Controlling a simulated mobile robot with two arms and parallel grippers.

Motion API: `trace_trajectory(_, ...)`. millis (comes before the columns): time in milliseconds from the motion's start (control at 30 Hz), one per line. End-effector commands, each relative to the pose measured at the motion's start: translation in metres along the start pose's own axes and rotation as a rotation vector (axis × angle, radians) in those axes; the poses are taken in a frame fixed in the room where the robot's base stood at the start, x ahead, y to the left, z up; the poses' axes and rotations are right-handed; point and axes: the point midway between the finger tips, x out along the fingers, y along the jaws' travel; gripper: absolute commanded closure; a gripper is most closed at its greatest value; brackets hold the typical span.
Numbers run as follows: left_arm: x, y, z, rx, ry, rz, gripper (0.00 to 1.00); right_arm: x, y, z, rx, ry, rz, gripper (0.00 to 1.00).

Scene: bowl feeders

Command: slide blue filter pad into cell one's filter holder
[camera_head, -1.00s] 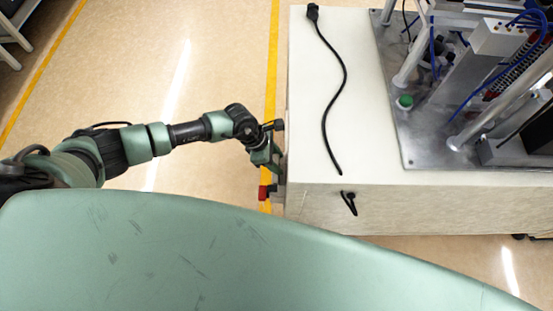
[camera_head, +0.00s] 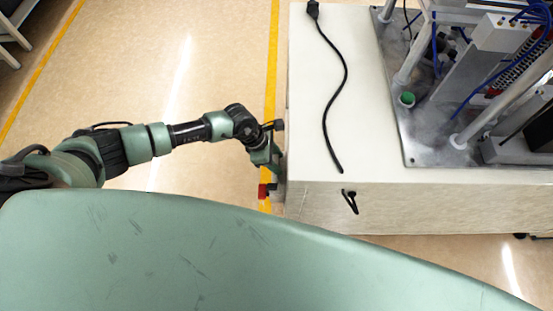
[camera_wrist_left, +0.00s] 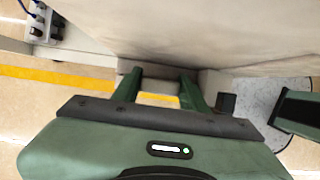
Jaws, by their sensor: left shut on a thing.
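My left gripper (camera_head: 272,165) is low beside the left side of the white cabinet. It also shows in the left wrist view (camera_wrist_left: 160,80), where its two green fingers point at a pale grey block (camera_wrist_left: 208,82) by the cabinet's side. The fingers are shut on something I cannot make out. No blue filter pad can be picked out in either view. No filter holder can be told apart. My right gripper is not in view.
The white cabinet (camera_head: 310,120) carries a metal machine plate (camera_head: 425,140) with posts and hoses. A black cable (camera_head: 341,75) lies on its top, and a black latch (camera_head: 349,201) is on its front. A red part (camera_head: 262,191) shows just below my gripper. Open floor lies left.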

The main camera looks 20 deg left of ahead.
Motion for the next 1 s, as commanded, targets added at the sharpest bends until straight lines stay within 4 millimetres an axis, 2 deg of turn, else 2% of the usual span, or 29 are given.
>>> trace_trajectory(633, 0.020, 0.000, -0.008, 0.000, 0.000, 0.000, 1.00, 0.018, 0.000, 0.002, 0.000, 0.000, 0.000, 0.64)
trace_trajectory(967, 0.020, 0.000, -0.009, 0.000, 0.000, 0.000, 1.00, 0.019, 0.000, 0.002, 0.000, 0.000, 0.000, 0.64)
trace_trajectory(1000, 0.020, 0.000, -0.009, 0.000, 0.000, 0.000, 0.46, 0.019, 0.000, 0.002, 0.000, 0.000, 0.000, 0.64)
